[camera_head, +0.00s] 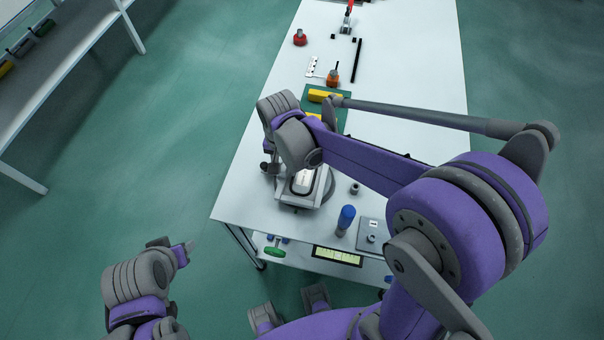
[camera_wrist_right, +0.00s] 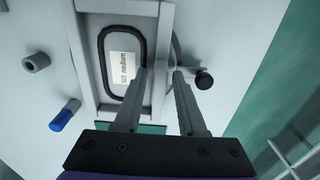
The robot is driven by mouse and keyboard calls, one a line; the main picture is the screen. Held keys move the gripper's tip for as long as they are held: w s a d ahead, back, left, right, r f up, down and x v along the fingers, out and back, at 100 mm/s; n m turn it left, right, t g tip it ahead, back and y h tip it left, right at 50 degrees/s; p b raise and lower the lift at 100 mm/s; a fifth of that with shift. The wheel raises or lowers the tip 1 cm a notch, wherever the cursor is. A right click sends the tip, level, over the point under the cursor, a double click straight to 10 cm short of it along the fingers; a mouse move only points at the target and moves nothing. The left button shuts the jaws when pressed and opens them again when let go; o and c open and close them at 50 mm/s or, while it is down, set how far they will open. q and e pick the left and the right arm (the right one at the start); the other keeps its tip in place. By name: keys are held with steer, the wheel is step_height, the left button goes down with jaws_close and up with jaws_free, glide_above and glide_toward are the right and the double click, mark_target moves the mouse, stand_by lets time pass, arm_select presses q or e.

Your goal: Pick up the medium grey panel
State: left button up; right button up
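The medium grey panel (camera_wrist_right: 121,60) lies in a grey frame-like fixture (camera_wrist_right: 84,60) in the right wrist view. It has a black rounded seal outline and a white label reading "SIZE medium". In the head view the panel (camera_head: 303,181) shows partly at the table's left side, below my right wrist. My right gripper (camera_wrist_right: 162,72) has its fingers apart with a clear gap, over the fixture's right edge rail. Whether they touch it I cannot tell. In the head view its fingers are mostly hidden by my arm. My left gripper (camera_head: 189,246) is off the table at lower left; its opening is unclear.
A black knob (camera_wrist_right: 204,79) sits just right of the fingers. A blue-handled tool (camera_head: 346,220), a small grey cylinder (camera_head: 354,188) and a grey plate (camera_head: 372,235) stand nearby. Yellow blocks (camera_head: 322,96) lie on a green mat farther back. The table's (camera_head: 240,195) left edge is close.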

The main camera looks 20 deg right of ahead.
jaws_close()
steer(key=shift+r, duration=0.1)
